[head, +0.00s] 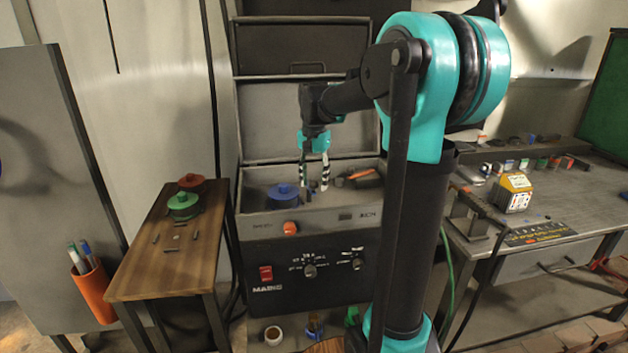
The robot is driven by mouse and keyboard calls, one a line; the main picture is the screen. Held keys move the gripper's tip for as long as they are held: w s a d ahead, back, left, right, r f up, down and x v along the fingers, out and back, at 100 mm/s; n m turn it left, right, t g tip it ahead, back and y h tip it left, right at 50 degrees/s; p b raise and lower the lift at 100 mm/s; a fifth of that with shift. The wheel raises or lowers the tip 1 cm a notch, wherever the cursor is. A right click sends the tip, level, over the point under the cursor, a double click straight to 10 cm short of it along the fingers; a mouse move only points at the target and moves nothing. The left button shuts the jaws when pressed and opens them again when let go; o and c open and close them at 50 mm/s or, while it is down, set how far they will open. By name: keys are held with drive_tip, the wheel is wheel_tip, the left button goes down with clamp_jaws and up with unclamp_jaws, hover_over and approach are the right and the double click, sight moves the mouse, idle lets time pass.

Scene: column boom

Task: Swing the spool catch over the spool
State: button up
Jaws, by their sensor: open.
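A blue spool (284,195) sits at the left inside the open bay of a grey machine (310,215). My gripper (313,186) points down into the bay just right of the spool, its fingers apart with nothing clearly between them. Small dark parts stand around the fingertips, and I cannot tell which of them is the spool catch. A dark part with an orange handle (361,174) lies at the bay's right side, apart from my gripper.
The machine's lid (345,120) stands open behind my gripper. A wooden table (170,245) at left holds a green spool (183,205) and a red spool (191,182). A cluttered workbench (535,240) stands at right. An orange knob (290,228) is on the machine's front.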

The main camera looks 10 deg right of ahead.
drive_tip(key=shift+c, duration=0.2)
clamp_jaws()
drive_tip(key=shift+d+n, duration=0.15)
drive_tip(key=shift+n, duration=0.15)
drive_tip(key=shift+w+d+n, duration=0.55)
drive_tip(key=shift+w+n, duration=0.2)
drive_tip(key=shift+n, duration=1.8)
drive_tip(key=shift+w+d+n, duration=0.5)
drive_tip(key=shift+w+n, duration=0.2)
drive_tip(key=shift+n, duration=1.9)
drive_tip(key=shift+w+d+n, duration=0.55)
drive_tip(key=shift+w+n, duration=0.2)
drive_tip(key=shift+n, duration=1.8)
